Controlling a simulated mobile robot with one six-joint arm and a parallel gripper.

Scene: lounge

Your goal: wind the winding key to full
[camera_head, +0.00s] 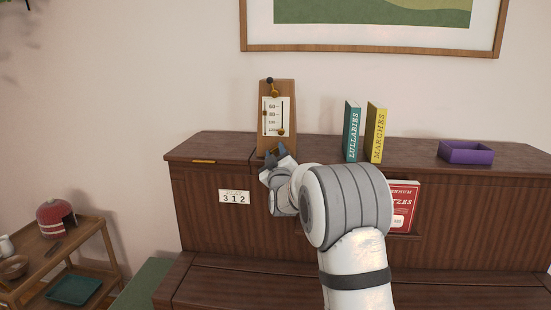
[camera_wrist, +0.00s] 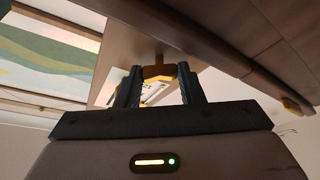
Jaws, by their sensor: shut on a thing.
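The wooden metronome (camera_head: 284,88) stands upright on the piano top, with a white scale card and a pendulum rod on its front. My gripper (camera_head: 275,153) is at the metronome's lower front. In the wrist view my gripper (camera_wrist: 160,82) has its two dark fingers on either side of the brown winding key (camera_wrist: 158,71), shut on it. The key's thin shaft runs up to the metronome's wooden body (camera_wrist: 128,48). In the head view my gripper largely hides the key. I cannot tell how far the key is wound.
On the piano top (camera_head: 320,152), a teal book (camera_head: 352,132) and a yellow book (camera_head: 376,132) stand to the right, with a purple tray (camera_head: 466,152) beyond. A red book (camera_head: 405,205) is partly behind my arm. A wooden cart (camera_head: 90,240) stands at lower left.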

